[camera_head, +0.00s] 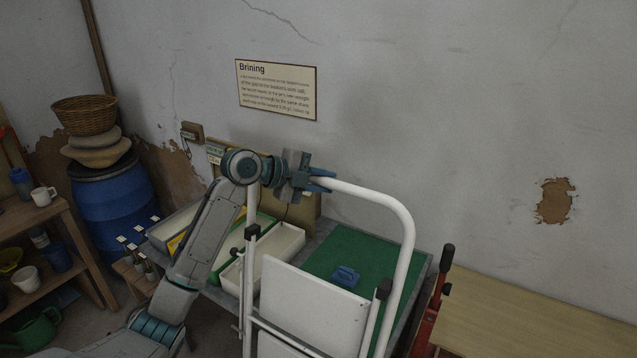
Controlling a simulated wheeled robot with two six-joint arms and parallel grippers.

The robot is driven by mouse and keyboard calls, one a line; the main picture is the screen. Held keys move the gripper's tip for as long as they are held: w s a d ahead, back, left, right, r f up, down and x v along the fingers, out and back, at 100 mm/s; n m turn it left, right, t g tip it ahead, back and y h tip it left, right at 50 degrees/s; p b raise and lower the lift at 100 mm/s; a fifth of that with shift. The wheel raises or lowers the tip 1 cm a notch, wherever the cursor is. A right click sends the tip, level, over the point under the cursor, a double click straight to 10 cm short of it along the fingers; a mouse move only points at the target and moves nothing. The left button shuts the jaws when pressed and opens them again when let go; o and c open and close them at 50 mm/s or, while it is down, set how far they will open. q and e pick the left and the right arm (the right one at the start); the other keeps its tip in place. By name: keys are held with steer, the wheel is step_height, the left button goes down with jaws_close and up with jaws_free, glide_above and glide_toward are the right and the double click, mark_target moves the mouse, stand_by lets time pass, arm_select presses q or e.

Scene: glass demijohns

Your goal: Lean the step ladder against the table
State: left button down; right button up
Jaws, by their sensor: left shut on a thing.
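The step ladder (400,235) has a white tubular frame with a curved top rail and white flat panels. It stands upright in front of the table (417,280), hiding part of it; I cannot tell whether the two touch. My left gripper (322,181) is shut on the ladder's top rail, near the rail's left bend. The table has a grey edge and a green mat (345,252). My right gripper is not in view.
A blue object (345,276) lies on the green mat, and a white tray (280,246) sits left of it. A wooden-topped bench (530,315) stands at the right, with a red frame (428,318) beside it. A blue barrel (112,205) and a wooden shelf (75,225) are at the left.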

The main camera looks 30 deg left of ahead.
arm_select(q)
steer(key=shift+w+r, duration=0.1)
steer(key=shift+r, duration=0.45)
steer(key=shift+s+r, duration=0.15)
steer(key=shift+s, duration=0.05)
steer(key=shift+s, duration=0.7)
steer(key=shift+s+d+f+b, duration=0.15)
steer(key=shift+s+b, duration=0.2)
steer(key=shift+s, duration=0.45)
steer(key=shift+s+a+f+b, duration=0.15)
steer(key=shift+s+b, duration=0.2)
steer(key=shift+s, duration=0.45)
steer(key=shift+d, duration=0.1)
steer(key=shift+w+d+f, duration=0.1)
steer(key=shift+w+f, duration=0.1)
steer(key=shift+w, duration=0.55)
steer(key=shift+w+d+f, duration=0.1)
steer(key=shift+w+f, duration=0.1)
steer(key=shift+w, duration=0.55)
steer(key=shift+a, duration=0.1)
